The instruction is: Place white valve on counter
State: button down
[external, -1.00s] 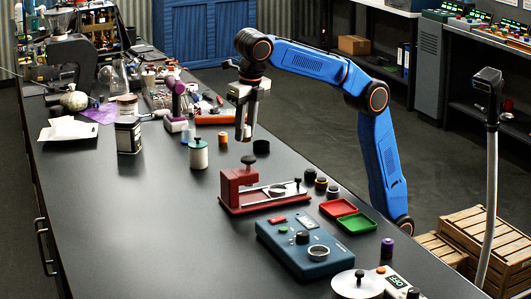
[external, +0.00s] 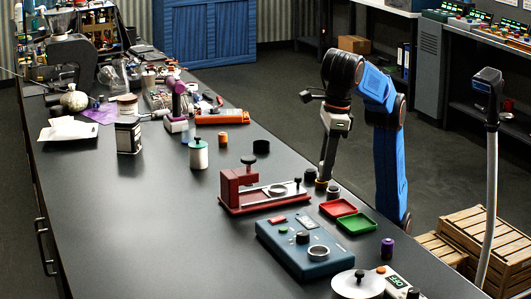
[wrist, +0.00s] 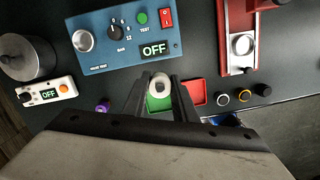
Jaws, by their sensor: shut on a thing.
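My gripper (external: 323,181) is over the right edge of the dark counter (external: 150,225), beside the red press stand. In the wrist view its fingers (wrist: 159,92) close on a small white ring-shaped valve (wrist: 159,81). The valve is at the fingertips, with the green tray (wrist: 157,103) showing behind it. In the external view I cannot make out the valve at the fingertips. The gap between the valve and the counter cannot be told.
Near the gripper are the red press stand (external: 238,190), small dark caps (external: 333,192), a red tray (external: 338,207) and the green tray (external: 357,223). The blue tester (external: 302,248) and a purple cylinder (external: 387,248) stand nearer the front. The counter's left front is clear.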

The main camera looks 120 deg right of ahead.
aim_at(370, 244)
jog(key=s+a+f+n, duration=0.1)
jog(key=s+a+n, duration=0.3)
jog(key=s+a, duration=0.6)
jog(key=shift+y, duration=0.3)
jog(key=shift+w+a+f, duration=0.3)
jog(key=shift+f, duration=2.05)
jog(key=shift+w+a+f, duration=0.25)
jog(key=shift+w+f, duration=0.05)
jog(key=shift+f, duration=2.05)
jog(key=shift+w+a+f, duration=0.3)
jog(key=shift+f, duration=2.05)
jog(key=c, duration=1.4)
grip_release()
jog(key=shift+f, duration=0.15)
jog(key=shift+c, duration=0.2)
notch_tip(370, 244, up, 12)
jog(key=s, duration=0.1)
jog(key=shift+s, duration=0.4)
